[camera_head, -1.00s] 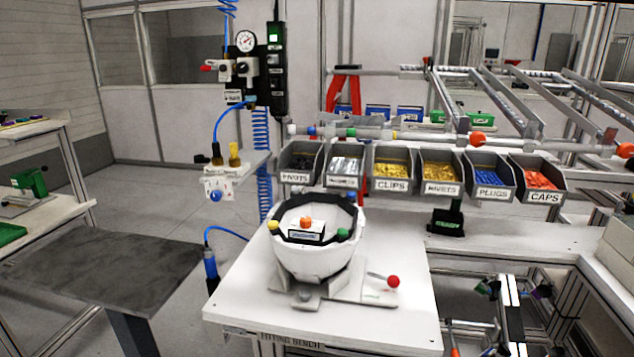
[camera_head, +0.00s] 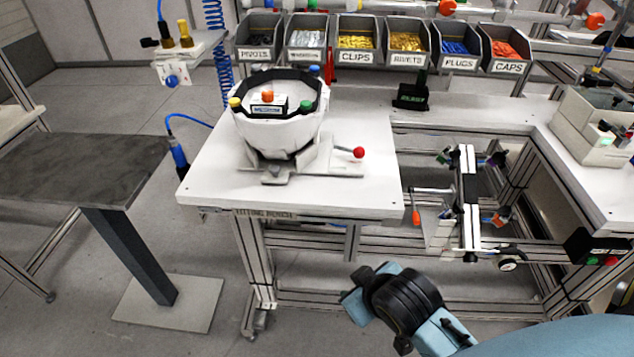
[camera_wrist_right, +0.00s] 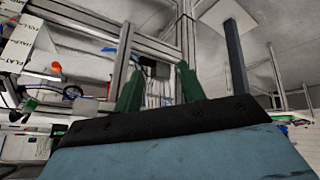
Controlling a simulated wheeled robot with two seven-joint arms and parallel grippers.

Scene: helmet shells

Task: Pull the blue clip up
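The blue clip (camera_head: 314,70) sits on the far right rim of an upturned white helmet shell (camera_head: 275,132). The shell rests in a white holder on the fitting bench (camera_head: 350,190). A yellow clip (camera_head: 235,102) is on the left rim, a green one (camera_head: 305,106) on the right, and an orange knob (camera_head: 267,96) inside. My right gripper (camera_wrist_right: 157,75) is open and empty in the wrist view, its two green fingers apart. In the head view my right arm is low at the right, below and away from the shell; its fingertips cannot be made out. My left gripper is not in view.
A red-knobbed lever (camera_head: 358,152) sticks out right of the shell. Labelled parts bins (camera_head: 358,42) line the back. A metal fixture (camera_head: 468,200) stands right of the bench, and a grey table (camera_head: 80,165) at left. Floor in front is clear.

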